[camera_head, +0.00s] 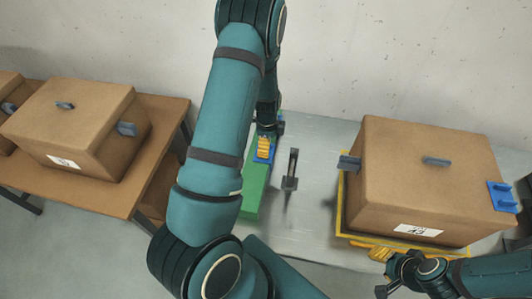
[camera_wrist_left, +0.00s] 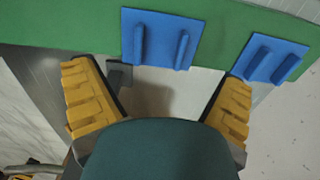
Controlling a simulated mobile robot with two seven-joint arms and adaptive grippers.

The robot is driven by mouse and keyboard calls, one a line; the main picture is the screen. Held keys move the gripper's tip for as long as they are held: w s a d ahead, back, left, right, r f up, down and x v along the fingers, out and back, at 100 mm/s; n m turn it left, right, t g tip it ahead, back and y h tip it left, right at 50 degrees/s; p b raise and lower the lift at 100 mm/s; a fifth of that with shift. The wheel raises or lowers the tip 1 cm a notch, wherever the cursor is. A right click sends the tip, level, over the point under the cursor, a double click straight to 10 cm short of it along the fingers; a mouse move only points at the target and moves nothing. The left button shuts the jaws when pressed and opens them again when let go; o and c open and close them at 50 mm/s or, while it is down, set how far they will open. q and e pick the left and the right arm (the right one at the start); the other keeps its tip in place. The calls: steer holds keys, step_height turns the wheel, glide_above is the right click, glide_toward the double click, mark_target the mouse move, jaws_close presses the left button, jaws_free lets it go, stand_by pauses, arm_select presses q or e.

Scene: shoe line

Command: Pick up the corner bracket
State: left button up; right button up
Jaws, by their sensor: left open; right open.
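Two blue corner brackets with raised ribs lie on a green surface in the left wrist view, one near the middle (camera_wrist_left: 160,38) and one at the right (camera_wrist_left: 274,58). My left gripper (camera_wrist_left: 155,75) is open and empty, and the middle bracket lies just beyond the gap between its yellow fingers. In the head view the left gripper (camera_head: 264,148) hangs over the green strip (camera_head: 254,190), with some blue beside it. Another blue bracket (camera_head: 503,197) sits on the right corner of the large carton (camera_head: 425,185). My right gripper (camera_head: 380,254) is open at that carton's lower front edge.
The carton rests on a yellow-edged base (camera_head: 350,238) on the grey table (camera_head: 310,215). A dark grey upright piece (camera_head: 290,168) stands between the green strip and the carton. At the left, a brown table (camera_head: 165,120) bears another carton (camera_head: 75,125).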

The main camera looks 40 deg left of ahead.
mark_target(273, 146)
arm_select(q)
step_height(273, 146, down, 4)
steer(key=shift+s+a+f, duration=0.1)
steer(key=shift+a+f, duration=0.05)
steer(key=shift+c, duration=0.2)
steer(key=c, duration=1.3)
steer(key=shift+o, duration=0.2)
